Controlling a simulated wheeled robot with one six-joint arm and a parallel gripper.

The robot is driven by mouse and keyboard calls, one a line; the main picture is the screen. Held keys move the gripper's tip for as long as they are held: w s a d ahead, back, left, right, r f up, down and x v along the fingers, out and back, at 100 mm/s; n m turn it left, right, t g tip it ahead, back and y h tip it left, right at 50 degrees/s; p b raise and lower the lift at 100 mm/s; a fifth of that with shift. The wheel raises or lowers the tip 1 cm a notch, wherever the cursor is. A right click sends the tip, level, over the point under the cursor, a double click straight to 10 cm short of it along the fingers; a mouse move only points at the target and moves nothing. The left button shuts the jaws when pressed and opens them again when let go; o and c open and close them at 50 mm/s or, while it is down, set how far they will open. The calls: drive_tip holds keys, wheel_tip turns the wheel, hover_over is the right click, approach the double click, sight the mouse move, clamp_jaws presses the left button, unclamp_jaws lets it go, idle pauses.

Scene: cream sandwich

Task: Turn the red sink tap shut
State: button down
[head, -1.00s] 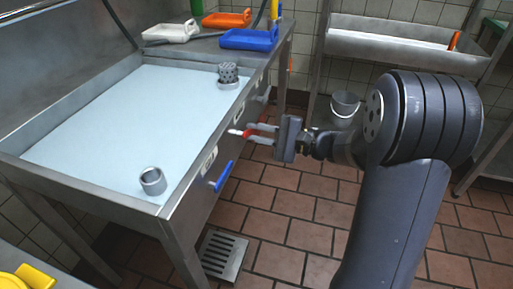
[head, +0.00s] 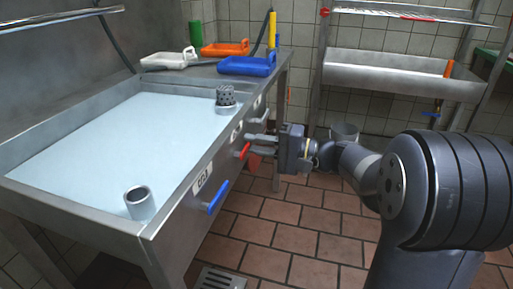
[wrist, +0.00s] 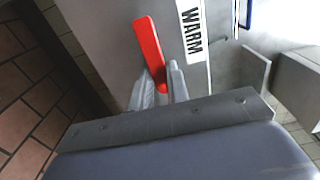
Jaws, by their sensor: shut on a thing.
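The red tap (head: 243,151) is on the front panel of the sink (head: 170,225), between a blue tap and a grey tap. My gripper (head: 258,146) is at the red tap, right of the panel. In the wrist view its two fingers (wrist: 160,85) are on either side of the lever's near end, shut on it. The fingers partly hide that end of the lever.
The blue tap (head: 218,197) sticks out nearer, and the grey tap (head: 259,120) farther along. The sink holds water, with an upright pipe (head: 139,202) and a strainer (head: 225,95). A bucket (head: 344,132) stands on the tiled floor. Floor right of the sink is open.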

drive_tip(key=c, duration=1.4)
unclamp_jaws()
drive_tip(key=shift+o, duration=0.2)
drive_tip(key=p+v, duration=0.2)
drive_tip(key=v, duration=0.9)
drive_tip(key=shift+p, duration=0.3)
drive_tip(key=shift+a, duration=0.1)
drive_tip(key=b+x, duration=0.2)
drive_tip(key=x, duration=0.8)
drive_tip(key=shift+w+a, duration=0.15)
drive_tip(key=shift+a, duration=0.2)
